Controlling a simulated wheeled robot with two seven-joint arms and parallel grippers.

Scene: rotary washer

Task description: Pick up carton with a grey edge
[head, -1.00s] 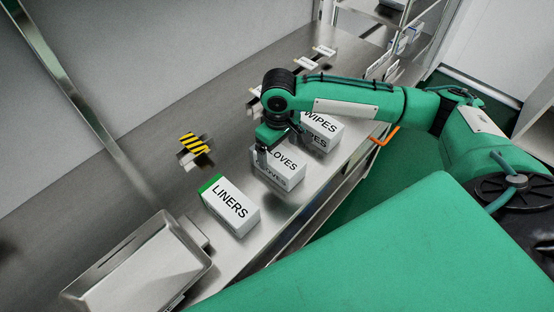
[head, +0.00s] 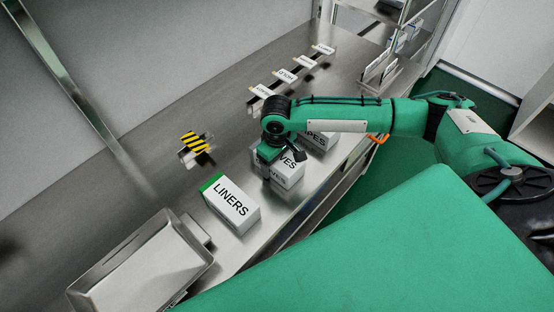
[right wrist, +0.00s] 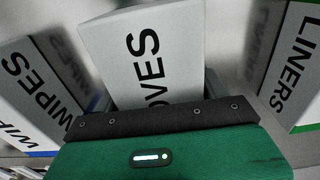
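A white GLOVES carton (head: 288,176) stands on the steel counter, partly covered by my right gripper (head: 268,172). In the right wrist view the GLOVES carton (right wrist: 140,50) lies straight ahead at the gripper, its lettering partly cut off. The gripper's fingers are down at the carton's sides; whether they press on it is unclear. No grey edge can be made out on it. The LINERS carton (head: 233,207) has a green edge and stands to the left. The WIPES carton (head: 321,137) stands behind; a blue edge shows in the right wrist view (right wrist: 40,153). My left gripper is out of view.
A steel tray (head: 140,265) lies at the front left. A yellow-black striped piece (head: 194,143) sits near the wall. Several small label cards (head: 285,75) stand along the back. The counter's front edge runs close beside the cartons.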

